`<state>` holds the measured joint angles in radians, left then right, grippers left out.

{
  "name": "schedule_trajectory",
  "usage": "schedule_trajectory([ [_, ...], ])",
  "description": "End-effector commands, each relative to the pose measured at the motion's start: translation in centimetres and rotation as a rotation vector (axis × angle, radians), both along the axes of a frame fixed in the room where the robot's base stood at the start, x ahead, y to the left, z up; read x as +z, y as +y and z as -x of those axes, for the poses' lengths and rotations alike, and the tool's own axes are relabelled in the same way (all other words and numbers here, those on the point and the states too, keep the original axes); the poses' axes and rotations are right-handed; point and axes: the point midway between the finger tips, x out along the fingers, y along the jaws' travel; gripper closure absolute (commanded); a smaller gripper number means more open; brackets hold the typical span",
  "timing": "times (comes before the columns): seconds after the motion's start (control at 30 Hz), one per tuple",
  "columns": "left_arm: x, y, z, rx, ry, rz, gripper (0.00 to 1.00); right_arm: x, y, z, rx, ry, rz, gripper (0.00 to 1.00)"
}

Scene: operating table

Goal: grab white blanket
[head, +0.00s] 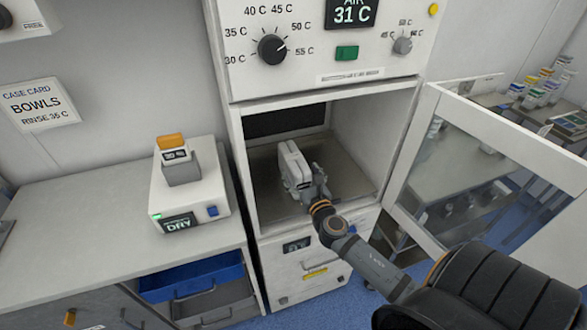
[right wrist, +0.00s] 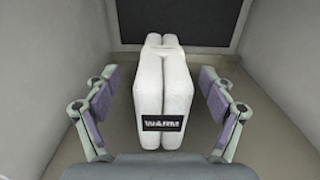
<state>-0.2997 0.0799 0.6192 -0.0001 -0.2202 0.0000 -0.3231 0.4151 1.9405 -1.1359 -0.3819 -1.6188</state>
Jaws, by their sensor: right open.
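The white blanket (head: 292,163) is a folded, upright bundle on the floor of the open warming cabinet. In the right wrist view the blanket (right wrist: 162,85) shows a black label reading WARM on its near end. My right gripper (head: 312,183) reaches into the cabinet at the blanket's near end. In the right wrist view my right gripper (right wrist: 160,105) is open, with one finger on each side of the blanket and a visible gap on both sides. My left gripper is in neither view.
The cabinet's side walls (head: 355,130) stand close around my right gripper. Its glass door (head: 490,150) is swung open to the right. A counter (head: 90,225) at left holds a white device (head: 190,190) marked DRY. A blue drawer (head: 195,278) below stands open.

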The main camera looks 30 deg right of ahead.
Motion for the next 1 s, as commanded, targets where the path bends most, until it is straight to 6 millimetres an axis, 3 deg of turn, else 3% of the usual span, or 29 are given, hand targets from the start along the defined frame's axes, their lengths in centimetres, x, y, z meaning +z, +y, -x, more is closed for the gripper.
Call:
schedule_trajectory([
  [0.3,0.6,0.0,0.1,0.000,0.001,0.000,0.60,-0.5,-1.4,-4.2,-0.002,-0.003,-0.002,0.17],
  [0.6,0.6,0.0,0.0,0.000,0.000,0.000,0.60,-0.8,-1.5,-4.9,0.000,0.001,-0.002,0.17],
  [1.0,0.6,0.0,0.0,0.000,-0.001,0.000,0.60,-0.8,-1.5,-4.9,0.000,0.001,-0.002,0.70],
])
